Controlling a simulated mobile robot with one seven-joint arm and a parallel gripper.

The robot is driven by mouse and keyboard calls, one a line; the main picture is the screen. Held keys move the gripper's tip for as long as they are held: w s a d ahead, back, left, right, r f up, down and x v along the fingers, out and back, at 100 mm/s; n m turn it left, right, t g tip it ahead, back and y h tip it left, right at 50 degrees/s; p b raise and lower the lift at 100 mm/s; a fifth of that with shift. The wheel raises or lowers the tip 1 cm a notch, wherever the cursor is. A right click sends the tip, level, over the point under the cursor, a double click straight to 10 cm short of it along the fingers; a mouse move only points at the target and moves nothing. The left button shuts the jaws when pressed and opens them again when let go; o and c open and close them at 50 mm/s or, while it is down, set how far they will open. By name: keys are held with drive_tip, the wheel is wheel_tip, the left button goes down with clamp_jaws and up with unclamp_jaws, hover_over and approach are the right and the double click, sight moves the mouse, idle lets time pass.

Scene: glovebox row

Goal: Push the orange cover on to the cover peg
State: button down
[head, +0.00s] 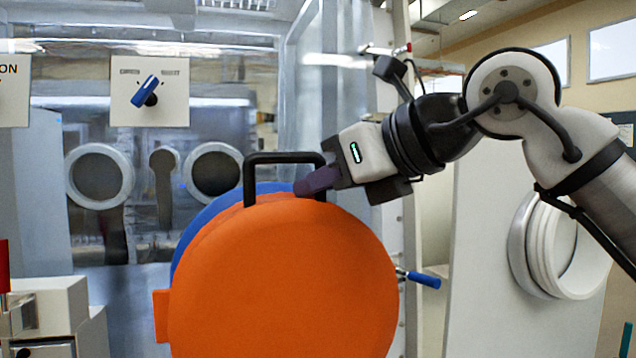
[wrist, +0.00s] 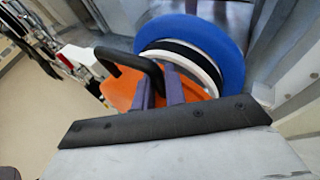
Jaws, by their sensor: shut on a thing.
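The orange cover (head: 285,285) is a large round disc, upright, filling the lower middle of the head view. A black handle (head: 285,157) stands up from its top. My gripper (head: 316,182) comes from the right and is shut on the handle; its purple fingers straddle the bar in the wrist view (wrist: 160,84). In the wrist view, part of the orange cover (wrist: 118,92) shows beside the fingers. A blue ring (wrist: 205,32) with black and white bands lies right behind the cover; I cannot tell whether they touch. I cannot make out the cover peg.
A blue-handled lever (head: 420,278) sticks out right of the cover. A white round port (head: 560,245) is on the panel at right. A blue rotary switch (head: 147,92) is on a plate at upper left. A white cabinet (head: 50,310) stands at lower left.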

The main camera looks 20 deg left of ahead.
drive_tip(key=s+d, duration=0.3)
drive_tip(key=s, duration=0.2)
drive_tip(key=shift+d+r, duration=0.25)
drive_tip(key=shift+r, duration=0.2)
idle(0.3)
drive_tip(key=shift+s, duration=0.1)
drive_tip(key=shift+d, duration=0.1)
